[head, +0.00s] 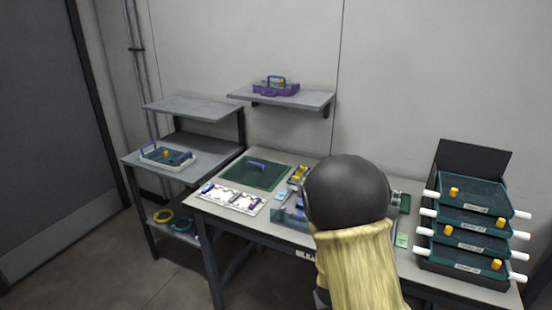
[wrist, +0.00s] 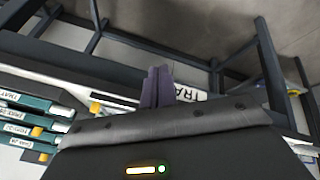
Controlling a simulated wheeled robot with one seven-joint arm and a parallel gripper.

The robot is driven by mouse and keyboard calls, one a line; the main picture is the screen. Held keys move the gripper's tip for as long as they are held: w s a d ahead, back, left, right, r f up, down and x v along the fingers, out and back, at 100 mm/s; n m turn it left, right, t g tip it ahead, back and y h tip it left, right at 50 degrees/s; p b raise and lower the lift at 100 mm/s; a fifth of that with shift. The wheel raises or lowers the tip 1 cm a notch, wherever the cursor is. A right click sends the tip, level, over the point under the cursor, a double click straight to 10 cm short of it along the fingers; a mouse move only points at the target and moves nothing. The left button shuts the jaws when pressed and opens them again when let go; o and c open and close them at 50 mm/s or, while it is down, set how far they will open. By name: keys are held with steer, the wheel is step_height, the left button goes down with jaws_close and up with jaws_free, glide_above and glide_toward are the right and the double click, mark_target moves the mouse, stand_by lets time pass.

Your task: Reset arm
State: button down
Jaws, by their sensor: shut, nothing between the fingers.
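My gripper (wrist: 158,85) shows in the wrist view as two dark purple fingers pressed together, with nothing between them. They stick out past a grey padded cover at the middle of the picture. In the head view my arm, with its dark round joint and yellowish sleeve, stands in front of the workbench (head: 262,227). It hides part of the bench top, and the gripper cannot be seen there.
A rack of stacked teal trays (head: 470,222) stands on the bench at right. A green mat (head: 256,174) and a white fixture (head: 233,199) lie at left. A purple carrier (head: 276,88) sits on the wall shelf. A white-and-blue tray (head: 167,156) sits on the side stand. Floor at front left is clear.

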steer(key=s+a+r+m+g+y, duration=0.1)
steer(key=s+r+g+y, duration=0.2)
steer(key=s+r, duration=0.9)
step_height(320, 180, up, 12)
steer(key=p, duration=1.2)
steer(key=shift+w+a, duration=0.2)
steer(key=shift+w, duration=0.05)
steer(key=shift+f, duration=0.1)
